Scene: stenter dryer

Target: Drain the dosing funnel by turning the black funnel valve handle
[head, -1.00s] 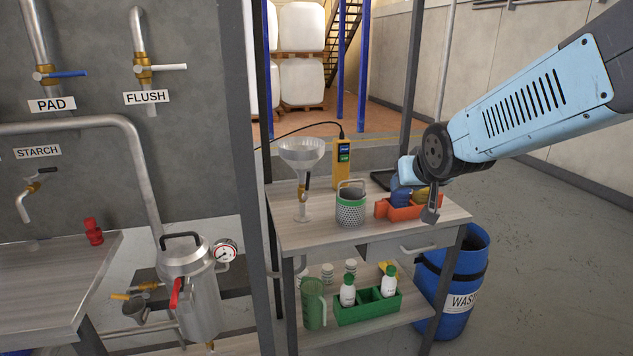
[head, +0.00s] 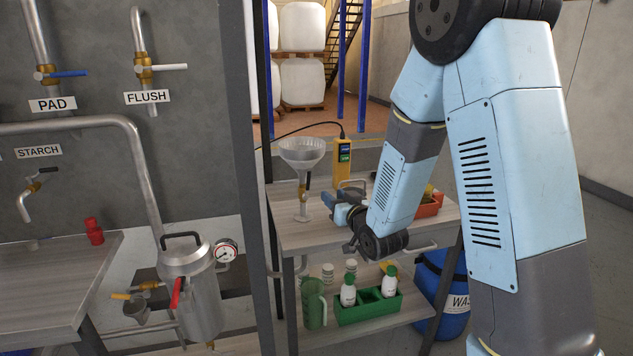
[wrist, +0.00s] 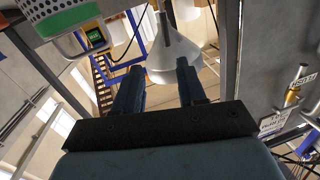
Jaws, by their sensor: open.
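The dosing funnel (head: 303,152) is a clear-grey cone on a stand at the left of the upper shelf. Its black valve handle (head: 308,181) hangs on the stem below the cone. My gripper (head: 330,204) is low over the shelf, just right of the stem, with its blue fingers pointing towards it. The fingers are open and empty. In the wrist view the funnel (wrist: 174,58) appears inverted, beyond and between the open fingers (wrist: 160,74). I cannot make out the handle clearly there, and no contact with it shows.
The perforated basket (wrist: 68,18) is close beside my gripper, mostly hidden in the head view. A yellow meter (head: 342,163) stands behind. An orange bin (head: 430,206) is at the right, partly behind my arm. A grey post (head: 245,180) rises left of the shelf.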

